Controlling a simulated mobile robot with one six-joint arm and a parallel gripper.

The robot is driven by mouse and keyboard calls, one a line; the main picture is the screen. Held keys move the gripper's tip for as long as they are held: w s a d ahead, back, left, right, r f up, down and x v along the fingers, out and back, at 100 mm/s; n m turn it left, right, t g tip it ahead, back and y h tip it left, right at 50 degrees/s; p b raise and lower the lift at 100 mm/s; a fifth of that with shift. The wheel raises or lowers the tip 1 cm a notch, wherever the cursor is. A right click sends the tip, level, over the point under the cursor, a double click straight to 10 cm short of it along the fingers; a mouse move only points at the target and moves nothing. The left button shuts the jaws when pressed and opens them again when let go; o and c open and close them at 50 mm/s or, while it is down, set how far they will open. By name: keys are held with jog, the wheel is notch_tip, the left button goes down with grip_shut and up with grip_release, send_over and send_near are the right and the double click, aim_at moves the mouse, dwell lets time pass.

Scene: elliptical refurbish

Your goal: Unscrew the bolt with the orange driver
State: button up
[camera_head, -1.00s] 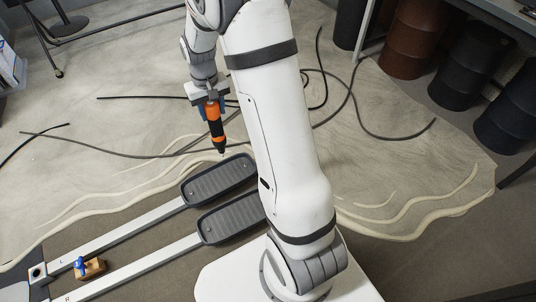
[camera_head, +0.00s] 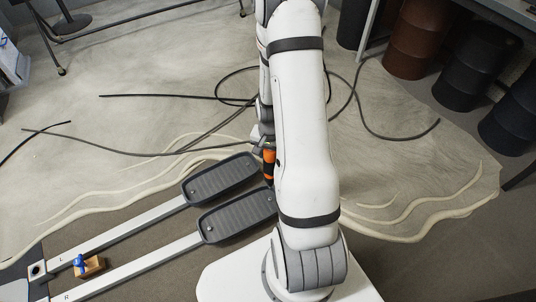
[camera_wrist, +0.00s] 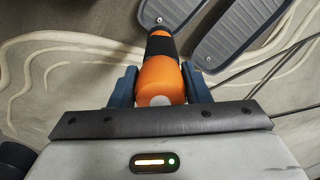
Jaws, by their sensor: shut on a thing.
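Two long grey bars carry dark ribbed foot pedals, the upper pedal (camera_head: 222,178) and the lower pedal (camera_head: 238,215). A small bolt-like dot shows on the upper pedal near its left end. I cannot tell whether the driver touches anything.
A wooden block with a blue piece (camera_head: 89,267) sits between the bars at lower left. Black cables (camera_head: 170,152) lie on the pale patterned floor. Dark and brown barrels (camera_head: 413,50) stand at upper right. The floor at left centre has free room.

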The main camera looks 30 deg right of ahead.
aim_at(270, 167)
jog(key=shift+f+b, duration=3.2)
jog(key=shift+f, duration=1.05)
jog(key=shift+s+r, duration=0.1)
jog(key=shift+r, duration=0.05)
jog(key=shift+r+p, duration=3.65)
jog(key=shift+r, duration=0.85)
